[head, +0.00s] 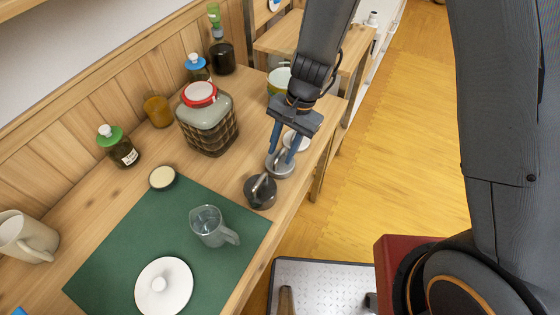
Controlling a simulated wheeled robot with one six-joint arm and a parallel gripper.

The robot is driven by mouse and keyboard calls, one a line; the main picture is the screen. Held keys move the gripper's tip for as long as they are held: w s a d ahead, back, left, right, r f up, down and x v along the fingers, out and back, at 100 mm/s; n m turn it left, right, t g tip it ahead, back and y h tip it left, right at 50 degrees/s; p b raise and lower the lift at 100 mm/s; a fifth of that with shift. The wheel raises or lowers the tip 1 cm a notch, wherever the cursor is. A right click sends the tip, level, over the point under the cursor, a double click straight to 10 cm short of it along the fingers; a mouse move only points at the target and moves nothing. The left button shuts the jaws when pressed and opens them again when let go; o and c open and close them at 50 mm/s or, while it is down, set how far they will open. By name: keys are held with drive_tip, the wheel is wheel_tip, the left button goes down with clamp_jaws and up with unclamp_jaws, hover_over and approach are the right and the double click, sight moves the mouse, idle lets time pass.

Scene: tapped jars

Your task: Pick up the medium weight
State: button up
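My gripper (281,155) points down near the right edge of the wooden table, with its two blue fingers spread apart. Its fingertips are over a grey metal weight (280,170), one on each side of its upper part. Whether they touch it cannot be told, and the fingers hide part of its top. A darker weight with a looped handle (260,193) stands just in front and to the left. A pale round thing (298,141) is partly hidden behind the fingers; I cannot tell if it is a weight.
A large glass jar with a red-rimmed lid (207,123) stands left of my gripper. Bottles line the back wall. The table's right edge is close to the weights.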

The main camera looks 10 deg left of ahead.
drive_tip(key=shift+f, duration=0.1)
clamp_jaws()
idle(1.4)
